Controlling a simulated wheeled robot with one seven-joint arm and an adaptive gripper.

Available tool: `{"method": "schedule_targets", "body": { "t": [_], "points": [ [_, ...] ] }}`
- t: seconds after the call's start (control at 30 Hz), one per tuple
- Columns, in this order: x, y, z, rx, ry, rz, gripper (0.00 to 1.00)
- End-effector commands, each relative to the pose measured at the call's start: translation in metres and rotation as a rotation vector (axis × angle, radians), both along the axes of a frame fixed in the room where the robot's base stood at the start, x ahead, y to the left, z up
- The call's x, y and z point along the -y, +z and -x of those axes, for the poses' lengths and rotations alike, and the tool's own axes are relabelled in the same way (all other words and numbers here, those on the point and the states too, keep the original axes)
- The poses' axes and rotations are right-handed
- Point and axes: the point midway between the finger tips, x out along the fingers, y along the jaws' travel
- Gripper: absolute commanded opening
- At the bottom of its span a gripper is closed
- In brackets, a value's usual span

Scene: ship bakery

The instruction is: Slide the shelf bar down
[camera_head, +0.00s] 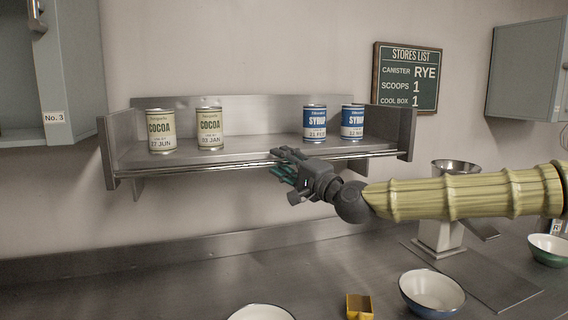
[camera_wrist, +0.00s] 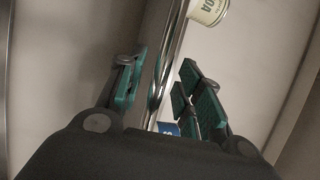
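The shelf bar (camera_head: 220,165) is a thin shiny rail along the front of the metal wall shelf (camera_head: 112,150), at about the level of its deck. My gripper (camera_head: 280,163) is at the bar, right of its middle. In the wrist view, the bar (camera_wrist: 176,50) runs between the green-padded fingers of my gripper (camera_wrist: 164,66). The fingers stand apart, one on each side, and a gap shows beside the bar. Contact with the bar cannot be made out. My gripper hides part of the bar in the head view.
Two cocoa cans (camera_head: 161,131) stand on the shelf's left and two syrup cans (camera_head: 315,123) on its right. A stores list (camera_head: 407,77) hangs at right.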

Motion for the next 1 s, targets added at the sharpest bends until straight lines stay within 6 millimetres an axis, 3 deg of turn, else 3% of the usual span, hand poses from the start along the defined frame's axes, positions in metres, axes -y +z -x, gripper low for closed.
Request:
{"method": "schedule_targets", "body": {
  "t": [0.17, 0.7, 1.0],
  "points": [
    [0.006, -0.002, 0.007, 0.000, 0.000, 0.000, 0.35],
    [0.058, -0.016, 0.066, 0.000, -0.001, -0.002, 0.35],
    [0.076, -0.021, 0.086, 0.000, -0.002, -0.002, 0.35]
  ]
}}
